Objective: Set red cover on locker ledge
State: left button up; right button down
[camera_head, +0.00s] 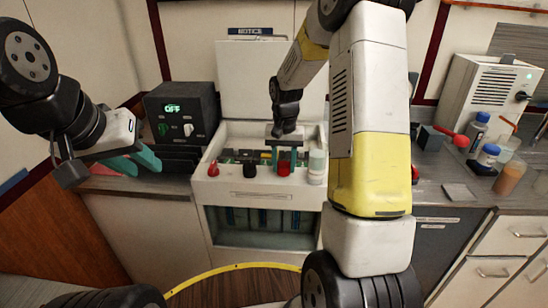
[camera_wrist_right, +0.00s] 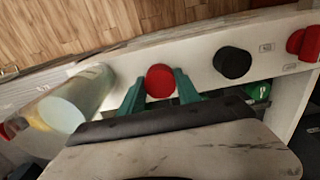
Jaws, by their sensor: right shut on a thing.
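The red cover (camera_head: 284,169) is a short red cylinder at the front of the white locker (camera_head: 209,190). My right gripper (camera_head: 284,158) reaches down over the locker and is shut on the red cover. In the right wrist view the cover's round red face (camera_wrist_right: 160,81) sits between the green fingertips. The cover is at the locker's front ledge (camera_wrist_right: 204,76); I cannot tell whether it touches it. My left gripper (camera_head: 142,163) is open and empty, left of the locker, with its teal fingers apart.
A black knob (camera_head: 250,171) and a red knob (camera_head: 213,169) are left of the cover. A pale bottle (camera_head: 317,168) stands close on its right. A dark box with a lit display (camera_head: 182,115) is at left. Bottles (camera_head: 487,157) stand on the right counter.

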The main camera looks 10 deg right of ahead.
aim_at(284, 165)
jog(key=shift+f, duration=0.5)
jog(key=shift+f, duration=0.15)
jog(key=c, duration=0.9)
grip_release()
jog(key=shift+o, duration=0.2)
notch_tip(284, 165, up, 12)
jog(key=s+a+r+n+t+y, duration=0.1)
jog(key=s+a+r+n+t, duration=0.15)
jog(key=s+r, duration=0.7)
jog(key=s+a+r+n+t+y, duration=0.1)
jog(key=s+t, duration=0.2)
jog(key=s, duration=1.1)
jog(key=shift+s+r+t, duration=0.2)
jog(key=shift+t, duration=0.15)
